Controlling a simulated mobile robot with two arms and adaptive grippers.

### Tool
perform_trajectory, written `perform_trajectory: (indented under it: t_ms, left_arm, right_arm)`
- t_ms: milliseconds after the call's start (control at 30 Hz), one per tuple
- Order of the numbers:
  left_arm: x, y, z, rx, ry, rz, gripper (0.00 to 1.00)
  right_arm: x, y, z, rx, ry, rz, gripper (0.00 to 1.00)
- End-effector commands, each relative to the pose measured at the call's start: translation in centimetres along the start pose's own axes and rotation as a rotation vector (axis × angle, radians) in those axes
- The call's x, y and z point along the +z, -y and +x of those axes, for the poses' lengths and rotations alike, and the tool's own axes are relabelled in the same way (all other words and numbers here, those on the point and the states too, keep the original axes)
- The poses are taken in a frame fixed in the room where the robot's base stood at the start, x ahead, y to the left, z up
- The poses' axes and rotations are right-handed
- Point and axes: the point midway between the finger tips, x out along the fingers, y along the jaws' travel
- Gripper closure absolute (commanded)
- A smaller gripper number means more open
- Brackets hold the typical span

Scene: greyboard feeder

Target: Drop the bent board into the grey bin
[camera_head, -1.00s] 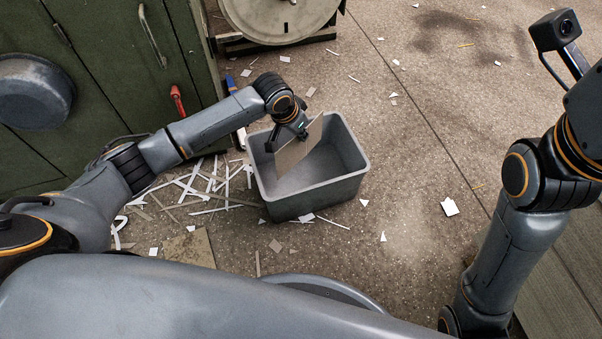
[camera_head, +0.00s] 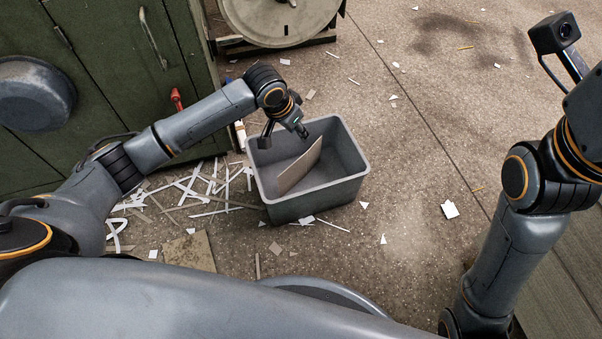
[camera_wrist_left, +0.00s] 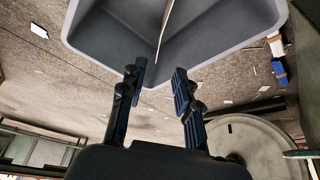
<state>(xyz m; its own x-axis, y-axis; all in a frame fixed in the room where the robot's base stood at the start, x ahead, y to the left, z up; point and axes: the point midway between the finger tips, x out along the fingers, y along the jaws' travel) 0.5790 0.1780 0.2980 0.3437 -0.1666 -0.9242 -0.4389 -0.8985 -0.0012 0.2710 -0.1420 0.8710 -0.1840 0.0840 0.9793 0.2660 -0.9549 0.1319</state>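The grey bin (camera_head: 318,201) stands on the floor in the middle of the head view. The tan board (camera_head: 301,167) is inside it, tilted, below my left gripper (camera_head: 284,135). In the left wrist view the board (camera_wrist_left: 167,22) shows as a thin edge inside the bin (camera_wrist_left: 218,35). The fingers of my left gripper (camera_wrist_left: 159,76) are spread apart there, with nothing between the tips. The gripper is over the bin's far rim. From these views I cannot make out the bend in the board. My right arm is at the right; its fingers are out of view.
Paper strips (camera_head: 205,190) and scraps litter the floor left of the bin. A green cabinet (camera_head: 100,75) stands at the left, and a large round disc (camera_head: 280,18) is behind the bin. A flat board piece (camera_head: 190,250) lies in front. The floor right of the bin is mostly clear.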

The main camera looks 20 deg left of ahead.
Motion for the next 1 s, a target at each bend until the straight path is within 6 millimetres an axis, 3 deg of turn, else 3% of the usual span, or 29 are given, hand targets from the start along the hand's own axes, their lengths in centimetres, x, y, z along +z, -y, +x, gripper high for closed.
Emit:
perform_trajectory:
  t_ms: [200, 400, 1000]
  left_arm:
    - [0.0, 0.1, -4.8, -0.002, -0.002, 0.001, 0.68]
    - [0.0, 0.0, -7.3, 0.000, 0.000, 0.001, 0.68]
    - [-0.1, -0.1, -7.9, 0.003, -0.005, 0.001, 0.68]
  right_arm:
    - [0.0, 0.0, 0.0, 0.000, 0.000, 0.000, 0.73]
    - [0.0, 0.0, 0.0, -0.001, 0.000, 0.000, 0.73]
    - [0.0, 0.0, 0.0, -0.001, 0.000, 0.000, 0.73]
